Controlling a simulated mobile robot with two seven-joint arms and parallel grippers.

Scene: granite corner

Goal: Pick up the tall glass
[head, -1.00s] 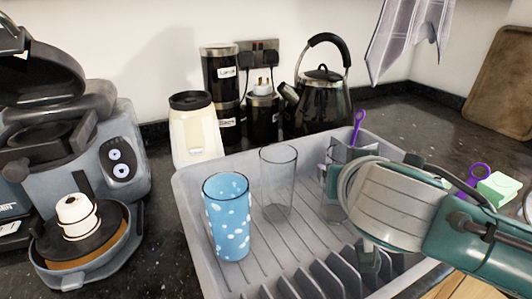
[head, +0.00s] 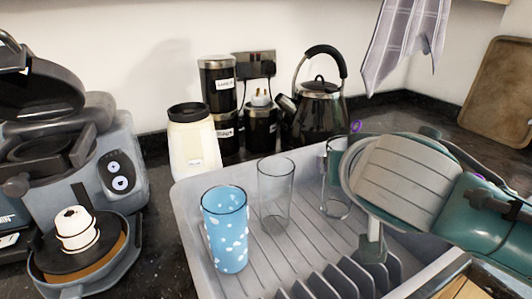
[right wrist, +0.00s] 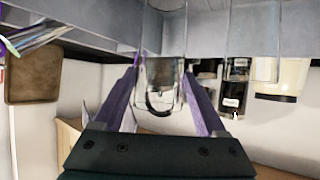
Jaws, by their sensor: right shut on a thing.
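A tall clear glass (head: 336,200) is upright over the grey dish rack, partly hidden by my right gripper in the head view. In the right wrist view, the clear glass (right wrist: 163,70) sits between the two fingers of my right gripper (right wrist: 160,82), which is shut on it. A second clear glass (head: 276,197) stands in the rack to its left. It also shows in the right wrist view (right wrist: 252,40), apart from the fingers. My left gripper is in neither view.
The grey dish rack (head: 190,212) has several plate slots at its front. A blue spotted cup (head: 225,230) stands in it at the left. Behind are a cream jar (head: 195,145), black canisters (head: 217,100) and a dark kettle (head: 318,112).

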